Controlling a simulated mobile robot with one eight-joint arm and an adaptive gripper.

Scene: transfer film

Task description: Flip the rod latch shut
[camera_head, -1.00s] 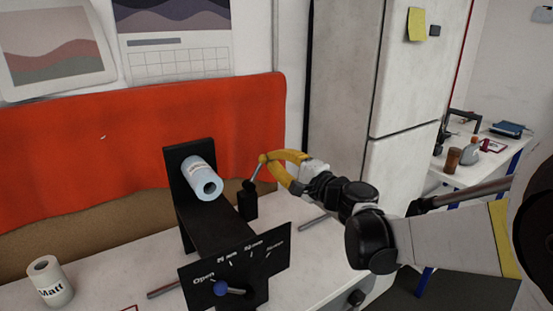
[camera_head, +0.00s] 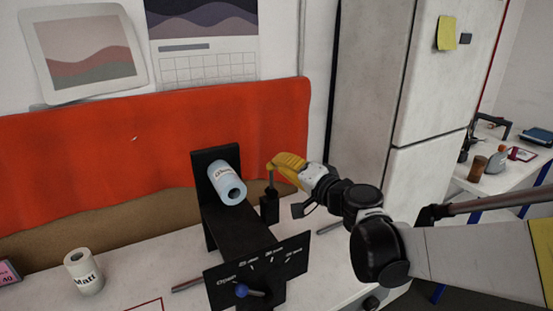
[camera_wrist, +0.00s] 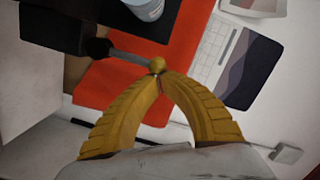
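The rod latch (camera_head: 271,178) is a thin grey rod standing about upright from a black block (camera_head: 269,208), right of the black film stand (camera_head: 243,235). My yellow gripper (camera_head: 272,165) is at the rod's top end and partly hides it. In the wrist view the rod (camera_wrist: 130,59) runs from a dark round joint to a yellowish ball knob (camera_wrist: 157,64). My gripper's fingertips (camera_wrist: 157,74) meet right at this knob and seem to touch it. The fingers are shut; I cannot tell whether they pinch the knob.
A pale blue roll (camera_head: 228,183) rests on the stand. A dial plate with a blue knob (camera_head: 241,290) is at its front. A white "Matt" roll (camera_head: 84,271) stands left on the bench. A grey cabinet (camera_head: 375,100) is behind my arm.

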